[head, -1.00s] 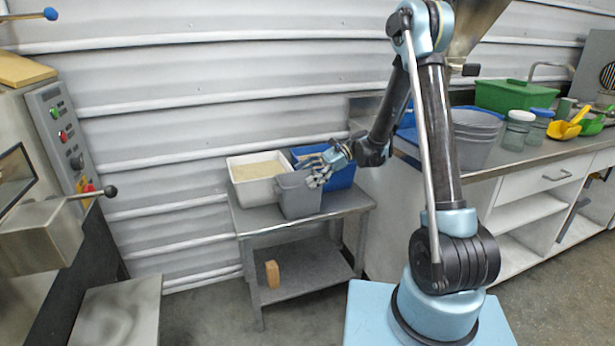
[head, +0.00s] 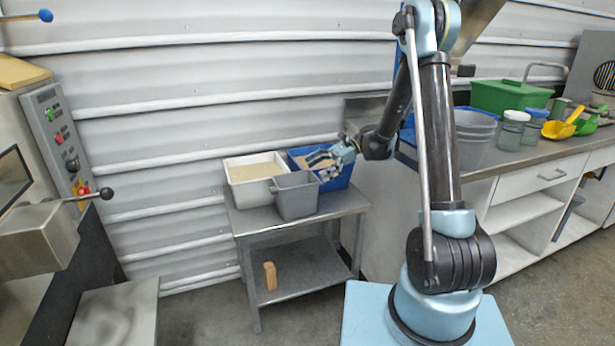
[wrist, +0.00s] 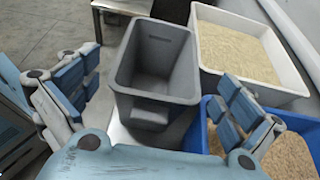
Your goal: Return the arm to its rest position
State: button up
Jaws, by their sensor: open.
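My gripper (head: 322,163) is open and empty in the head view, above the right part of the small steel table, over the blue bin (head: 335,180) and just right of the grey bin (head: 296,196). In the wrist view its spread fingers (wrist: 160,105) stand at the left and lower right, with the empty grey bin (wrist: 157,65) between and beyond them. The right finger overlaps the blue bin (wrist: 203,135), which holds tan granular material. My arm is bent, reaching down and to the left from its high elbow.
A white bin (head: 233,187) of pale material stands behind the grey bin on the steel table (head: 243,222). A tan block (head: 270,276) sits on its lower shelf. A counter (head: 520,157) with buckets and scoops is at right. A machine with a control panel (head: 60,135) is at left.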

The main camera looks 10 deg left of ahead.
jog(key=shift+v, duration=1)
jog(key=s+d+r+n+t+h, duration=0.3)
jog(key=s+d, duration=0.4)
jog(key=d, duration=0.1)
jog(key=s+d+r+n+t+h, duration=0.2)
jog(key=s+d+r+t, duration=0.1)
jog(key=s+d, duration=0.4)
jog(key=s+d+f+n+t+h, duration=0.1)
jog(key=s+d+f+n+h, duration=0.2)
jog(key=s+d, duration=0.4)
jog(key=s+d+f+n+t+h, duration=0.2)
jog(key=s+d, duration=0.5)
jog(key=d, duration=0.4)
jog(key=shift+s+f+n+h, duration=0.25)
jog(key=shift+f+n+h, duration=0.55)
jog(key=shift+f+n, duration=0.15)
jog(key=shift+a, duration=0.1)
